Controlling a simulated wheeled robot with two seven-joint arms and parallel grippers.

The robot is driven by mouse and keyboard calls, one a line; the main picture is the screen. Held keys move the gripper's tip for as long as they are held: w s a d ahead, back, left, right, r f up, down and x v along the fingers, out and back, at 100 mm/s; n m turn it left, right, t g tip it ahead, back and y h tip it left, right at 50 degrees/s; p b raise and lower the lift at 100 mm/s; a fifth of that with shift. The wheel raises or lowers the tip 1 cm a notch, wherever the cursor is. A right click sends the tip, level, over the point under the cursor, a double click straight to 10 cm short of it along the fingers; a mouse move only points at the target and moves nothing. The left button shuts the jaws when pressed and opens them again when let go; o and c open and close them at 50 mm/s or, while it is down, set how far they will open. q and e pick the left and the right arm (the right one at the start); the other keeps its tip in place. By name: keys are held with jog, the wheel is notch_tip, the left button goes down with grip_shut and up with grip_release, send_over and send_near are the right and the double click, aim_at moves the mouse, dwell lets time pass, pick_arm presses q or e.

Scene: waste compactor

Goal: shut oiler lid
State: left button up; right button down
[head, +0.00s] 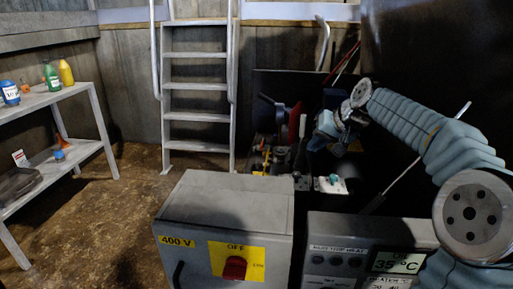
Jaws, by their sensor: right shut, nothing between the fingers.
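My right arm reaches in from the right over the dark machinery. Its gripper (318,140) is small and dark in the head view, shut and empty, above the parts in the machine bay. I cannot make out the oiler or its lid for certain among the dark parts around and below the gripper. A small white block with a teal knob (333,184) sits below the gripper, apart from it. My left gripper is not in view.
A grey 400 V switch box (225,205) with a red knob and a heater control panel (365,250) stand in front. A metal ladder (195,115) is at the back. A shelf (75,95) with bottles stands left. The brown floor between shelf and box is clear.

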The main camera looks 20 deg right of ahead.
jog(key=shift+g, duration=0.3)
jog(key=x, duration=1)
jog(key=shift+f, duration=0.25)
jog(key=shift+w+a+r+p, duration=0.2)
jog(key=shift+w+a+p, duration=0.1)
jog(key=shift+a, duration=0.2)
jog(key=shift+w+a+r+p, duration=0.2)
jog(key=shift+w+a, duration=0.15)
jog(key=shift+a, duration=0.2)
jog(key=shift+w+a, duration=0.35)
jog(key=shift+a, duration=0.15)
jog(key=shift+w+a+r, duration=0.1)
